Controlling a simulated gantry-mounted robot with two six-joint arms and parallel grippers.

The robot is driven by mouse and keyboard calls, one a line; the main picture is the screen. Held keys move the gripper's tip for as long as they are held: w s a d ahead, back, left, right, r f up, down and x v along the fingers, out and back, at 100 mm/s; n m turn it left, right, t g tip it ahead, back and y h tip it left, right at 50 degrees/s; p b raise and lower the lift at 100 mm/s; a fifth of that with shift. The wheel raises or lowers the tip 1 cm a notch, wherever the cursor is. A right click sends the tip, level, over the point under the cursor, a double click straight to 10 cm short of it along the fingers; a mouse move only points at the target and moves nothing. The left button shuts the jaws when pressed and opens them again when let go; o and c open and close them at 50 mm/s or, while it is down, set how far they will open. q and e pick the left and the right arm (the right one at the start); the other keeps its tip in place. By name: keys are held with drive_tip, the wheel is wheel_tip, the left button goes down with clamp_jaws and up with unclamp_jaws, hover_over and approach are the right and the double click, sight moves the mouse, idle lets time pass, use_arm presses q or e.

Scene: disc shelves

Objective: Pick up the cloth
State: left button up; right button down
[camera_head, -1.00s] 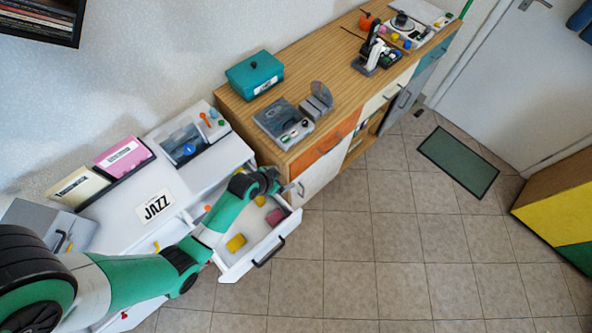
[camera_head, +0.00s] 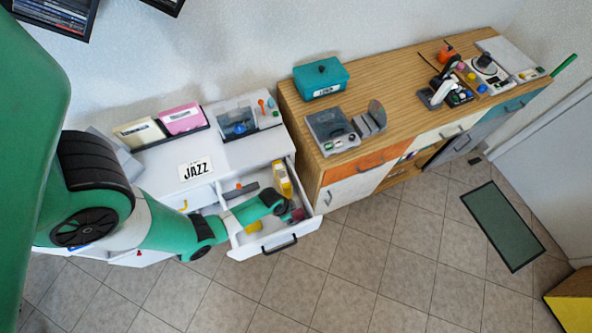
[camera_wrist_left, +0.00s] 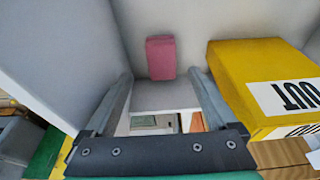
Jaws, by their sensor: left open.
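A small pink-red folded piece, which looks like the cloth (camera_head: 298,214), lies in the open white drawer (camera_head: 277,243) near its front right corner. In the left wrist view the cloth (camera_wrist_left: 160,58) lies flat against the pale drawer floor, beyond and between my fingertips. My left gripper (camera_head: 286,208) is inside the drawer area, close to the cloth. In the left wrist view its two fingers (camera_wrist_left: 160,76) are spread with nothing between them. A yellow box marked OUT (camera_wrist_left: 262,80) lies to the right of the fingers. My right gripper is not in view.
A JAZZ card (camera_head: 196,170) is on the white cabinet top. A wooden sideboard (camera_head: 390,87) stands to the right.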

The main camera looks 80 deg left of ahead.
sight(296, 215)
use_arm(q)
drive_tip(key=b+x, duration=0.3)
drive_tip(key=x, duration=0.2)
drive_tip(key=shift+w+a, duration=0.1)
drive_tip(key=shift+a, duration=0.05)
drive_tip(key=shift+c, duration=0.3)
clamp_jaws()
wheel_tip(296, 215, up, 10)
drive_tip(key=p, duration=0.7)
